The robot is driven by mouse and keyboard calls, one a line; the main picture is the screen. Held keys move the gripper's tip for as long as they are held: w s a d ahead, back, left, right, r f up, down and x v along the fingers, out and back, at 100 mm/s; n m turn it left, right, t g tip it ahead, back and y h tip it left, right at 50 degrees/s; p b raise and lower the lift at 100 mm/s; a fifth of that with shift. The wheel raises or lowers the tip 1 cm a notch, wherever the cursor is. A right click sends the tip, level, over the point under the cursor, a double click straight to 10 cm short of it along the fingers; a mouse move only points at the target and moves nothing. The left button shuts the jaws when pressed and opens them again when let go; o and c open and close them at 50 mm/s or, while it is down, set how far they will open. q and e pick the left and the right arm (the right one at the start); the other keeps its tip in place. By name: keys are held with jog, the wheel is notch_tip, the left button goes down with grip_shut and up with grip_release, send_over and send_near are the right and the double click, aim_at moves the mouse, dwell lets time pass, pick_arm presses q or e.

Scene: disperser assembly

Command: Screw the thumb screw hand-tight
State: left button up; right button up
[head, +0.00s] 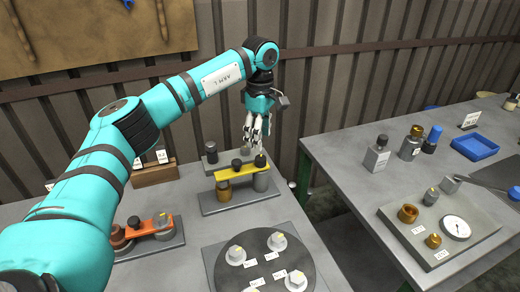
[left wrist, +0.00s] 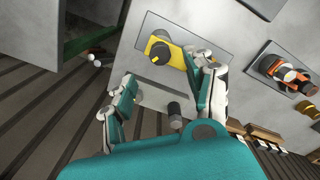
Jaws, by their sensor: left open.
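A yellow bar (head: 245,172) lies across a brass cylinder (head: 223,191) and a grey cylinder (head: 261,183) on a grey base plate. Black knobs sit on the bar, one near its middle (head: 237,165) and one at its right end (head: 260,160); I cannot tell which is the thumb screw. My left gripper (head: 256,144) points down just above the right end, open and empty. In the left wrist view its fingers (left wrist: 168,70) are spread apart. There a black knob with a yellow mark (left wrist: 158,51) shows on the bar, and one finger covers part of the bar.
A black cylinder (head: 210,147) stands behind the yellow bar. An orange-bar assembly (head: 153,226) is at left, a round dark plate (head: 262,262) with several pale pieces in front. The right table holds bottles, a blue tray (head: 475,146) and a dial fixture (head: 456,227). A gap separates the tables.

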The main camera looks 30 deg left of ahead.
pick_arm(q)
jog(key=shift+r, duration=2.3)
